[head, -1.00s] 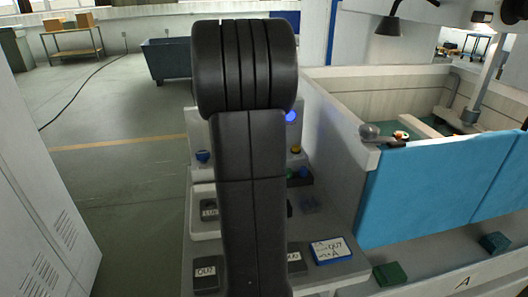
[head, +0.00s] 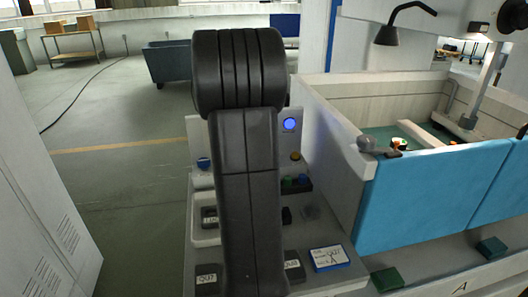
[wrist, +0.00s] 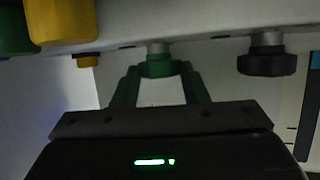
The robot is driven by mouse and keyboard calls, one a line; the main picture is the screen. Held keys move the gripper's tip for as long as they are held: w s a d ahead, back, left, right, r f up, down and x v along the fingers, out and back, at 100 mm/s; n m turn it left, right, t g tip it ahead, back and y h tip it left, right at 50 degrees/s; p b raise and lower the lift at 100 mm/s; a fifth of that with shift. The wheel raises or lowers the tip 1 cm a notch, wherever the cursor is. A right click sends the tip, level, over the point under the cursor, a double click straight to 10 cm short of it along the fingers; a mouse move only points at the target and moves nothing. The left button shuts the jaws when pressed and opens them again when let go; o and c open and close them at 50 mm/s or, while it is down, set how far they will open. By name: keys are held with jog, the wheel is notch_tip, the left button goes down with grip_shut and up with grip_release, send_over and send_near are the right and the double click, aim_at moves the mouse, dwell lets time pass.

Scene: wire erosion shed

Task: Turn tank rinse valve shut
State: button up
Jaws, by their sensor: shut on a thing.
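In the wrist view my gripper (wrist: 160,78) has its two green fingers closed on a green round knob (wrist: 159,66). The knob sits on a short pale stem under a light panel edge. No label shows on it, so I cannot confirm from a marking that it is the tank rinse valve. How far it is turned cannot be told. In the head view my dark arm stands upright in front of the machine's control side and hides my gripper and this knob.
A dark knob (wrist: 268,62) hangs right of my gripper, with yellow (wrist: 60,20) and green (wrist: 15,32) pieces at left. The open tank (head: 345,150) with blue front panels (head: 430,195) stands right of my arm. A white cabinet (head: 40,190) is at left.

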jog(key=shift+a+r+m+h+p, duration=0.1)
jog(key=shift+r+m+h+p, duration=0.25)
jog(key=shift+p, duration=0.4)
jog(key=shift+f, duration=0.3)
jog(key=o, duration=1)
jog(key=shift+c, duration=0.2)
jog(key=p+v, duration=0.2)
jog(key=v, duration=1.1)
jog(key=shift+s+a+r, duration=0.25)
jog(key=shift+s, duration=0.05)
